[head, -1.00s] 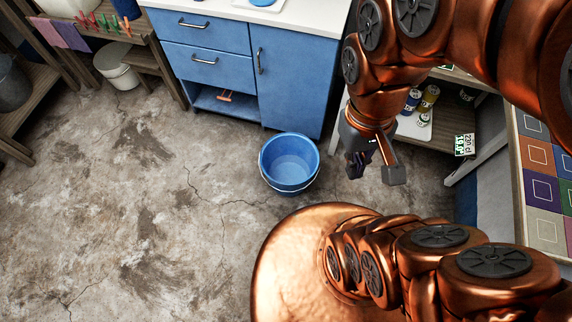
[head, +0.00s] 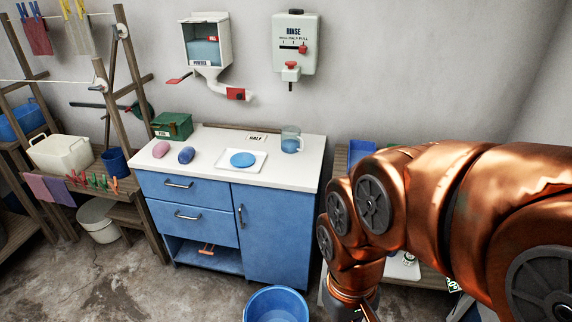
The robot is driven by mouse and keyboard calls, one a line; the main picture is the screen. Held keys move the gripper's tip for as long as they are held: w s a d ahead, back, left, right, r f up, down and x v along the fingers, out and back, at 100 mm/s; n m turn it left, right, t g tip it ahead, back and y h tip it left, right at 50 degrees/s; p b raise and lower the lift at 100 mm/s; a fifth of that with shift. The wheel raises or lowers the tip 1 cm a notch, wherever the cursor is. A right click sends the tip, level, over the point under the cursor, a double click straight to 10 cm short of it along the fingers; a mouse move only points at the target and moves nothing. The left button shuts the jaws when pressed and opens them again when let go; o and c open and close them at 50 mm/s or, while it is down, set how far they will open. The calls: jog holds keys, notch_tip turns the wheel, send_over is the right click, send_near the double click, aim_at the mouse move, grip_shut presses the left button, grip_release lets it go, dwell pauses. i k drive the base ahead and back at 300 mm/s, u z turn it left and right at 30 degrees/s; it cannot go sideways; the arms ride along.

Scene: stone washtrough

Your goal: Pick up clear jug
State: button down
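The clear jug (head: 291,141) stands upright at the back right of the white counter top. It is see-through with a handle, and its lower part shows blue. My arm is at the right, with its copper wrist (head: 352,283) low in the picture, in front of and below the counter's right end. The fingers of my gripper are cut off by the bottom edge. The gripper is well away from the jug, and nothing covers the jug.
The counter (head: 296,172) tops a blue cabinet (head: 275,235). A white tray (head: 222,164) with a blue disc, pink and blue oval pieces and a green box (head: 172,126) share it. A blue bucket (head: 275,303) stands on the floor in front. A rinse dispenser (head: 297,44) hangs above the jug.

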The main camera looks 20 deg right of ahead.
aim_at(291, 138)
jog(key=k, duration=1.3)
jog(key=u, duration=0.65)
jog(key=i, duration=1)
jog(key=u, duration=0.7)
jog(key=i, duration=1.65)
jog(key=z, duration=0.7)
jog(key=i, duration=0.9)
jog(key=z, duration=1.5)
jog(key=i, duration=0.5)
jog(key=z, duration=0.4)
